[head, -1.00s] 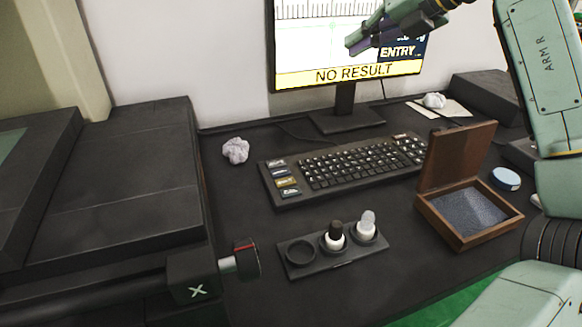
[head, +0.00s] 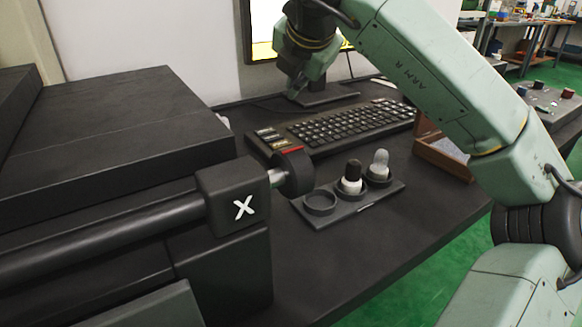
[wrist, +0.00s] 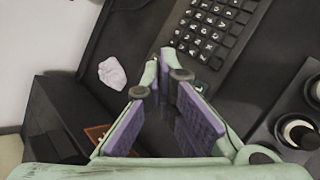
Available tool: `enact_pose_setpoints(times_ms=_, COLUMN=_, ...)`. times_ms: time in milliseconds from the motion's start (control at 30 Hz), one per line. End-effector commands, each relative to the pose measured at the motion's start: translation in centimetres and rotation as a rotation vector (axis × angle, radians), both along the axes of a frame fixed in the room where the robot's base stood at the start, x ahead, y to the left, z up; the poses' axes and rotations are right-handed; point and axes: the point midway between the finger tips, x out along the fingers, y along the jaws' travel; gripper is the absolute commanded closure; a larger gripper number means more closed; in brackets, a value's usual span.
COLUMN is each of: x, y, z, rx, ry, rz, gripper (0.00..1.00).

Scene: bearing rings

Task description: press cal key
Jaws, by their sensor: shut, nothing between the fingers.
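The black keyboard (head: 352,127) lies on the dark desk; it also shows in the wrist view (wrist: 212,32). A column of larger labelled keys (head: 268,134) sits at its left end, partly hidden behind the red-marked knob. Their labels are too small to read, so I cannot tell which is the cal key. My gripper (head: 296,93) is above the far side of the keyboard, apart from it in the head view. In the wrist view my gripper (wrist: 164,58) has its purple-padded fingers meeting at the tips, empty, over the keyboard's end, hiding part of the keys.
The X-marked machine (head: 242,208) with its knob (head: 293,173) stands at front left. A three-hole holder (head: 335,212) with two capped pieces is in front of the keyboard. A wooden box (head: 440,158) is to the right. A crumpled paper ball (wrist: 112,73) lies nearby.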

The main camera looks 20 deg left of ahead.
Motion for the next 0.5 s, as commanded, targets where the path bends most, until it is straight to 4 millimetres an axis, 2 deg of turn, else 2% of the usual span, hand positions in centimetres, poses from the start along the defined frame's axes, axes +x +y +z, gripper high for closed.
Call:
enact_pose_setpoints(times_ms=100, x=-0.25, y=0.35, z=-0.58, rx=0.007, ry=-0.006, rz=-0.023, gripper=1.0)
enact_pose_setpoints(times_ms=500, x=-0.27, y=0.38, z=-0.57, rx=0.01, ry=-0.008, rz=-0.031, gripper=1.0)
